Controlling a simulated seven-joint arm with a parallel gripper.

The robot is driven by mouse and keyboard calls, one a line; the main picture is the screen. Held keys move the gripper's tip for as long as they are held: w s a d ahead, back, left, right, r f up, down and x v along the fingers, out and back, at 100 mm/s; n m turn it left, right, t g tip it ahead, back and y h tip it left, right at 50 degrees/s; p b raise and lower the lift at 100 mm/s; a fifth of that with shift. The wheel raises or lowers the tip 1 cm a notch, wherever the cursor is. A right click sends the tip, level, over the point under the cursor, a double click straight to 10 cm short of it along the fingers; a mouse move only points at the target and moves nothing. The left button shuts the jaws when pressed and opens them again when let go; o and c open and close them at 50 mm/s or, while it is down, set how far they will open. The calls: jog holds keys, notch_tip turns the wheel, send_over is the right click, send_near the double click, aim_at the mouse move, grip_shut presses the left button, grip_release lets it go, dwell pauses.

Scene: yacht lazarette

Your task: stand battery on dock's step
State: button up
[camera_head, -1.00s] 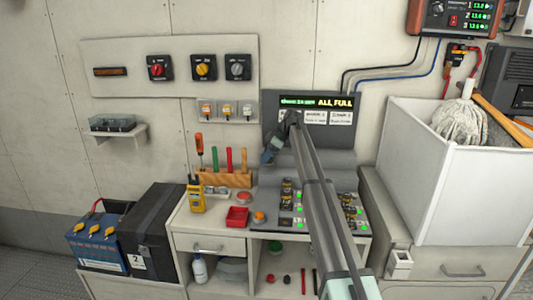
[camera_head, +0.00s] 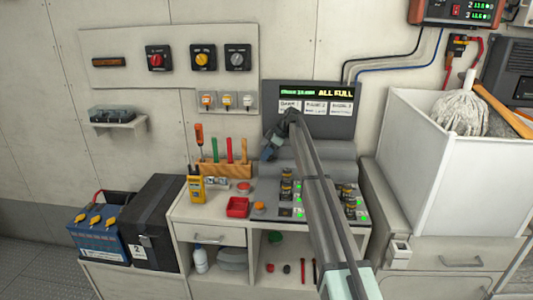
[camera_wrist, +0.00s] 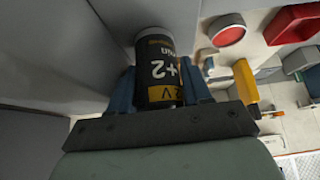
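A black battery with a yellow band and "+2" print (camera_wrist: 158,65) sits between the blue fingers of my gripper (camera_wrist: 158,85) in the wrist view. The fingers close on its sides. In the head view my gripper (camera_head: 271,147) is in front of the dock's left side, close to its grey steps (camera_head: 325,150). The battery is hard to make out there. The dock has an upright panel (camera_head: 335,125) with a lit "ALL FULL" display. Whether the battery touches a step cannot be told.
Several batteries (camera_head: 287,184) stand in the dock's lower slots beside green lights. A red button (camera_head: 243,187), a red tray (camera_head: 238,208), a yellow meter (camera_head: 197,189) and a wooden tool rack (camera_head: 225,169) are to the left. A white bin (camera_head: 450,170) stands at right.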

jog(key=o, duration=0.4)
jog(key=shift+w, duration=0.1)
jog(key=shift+w+r, duration=0.1)
jog(key=shift+w+d+r, duration=0.15)
jog(key=shift+d+r, duration=0.1)
jog(key=shift+r, duration=0.1)
jog(key=v, duration=1.3)
jog(key=shift+s, duration=0.4)
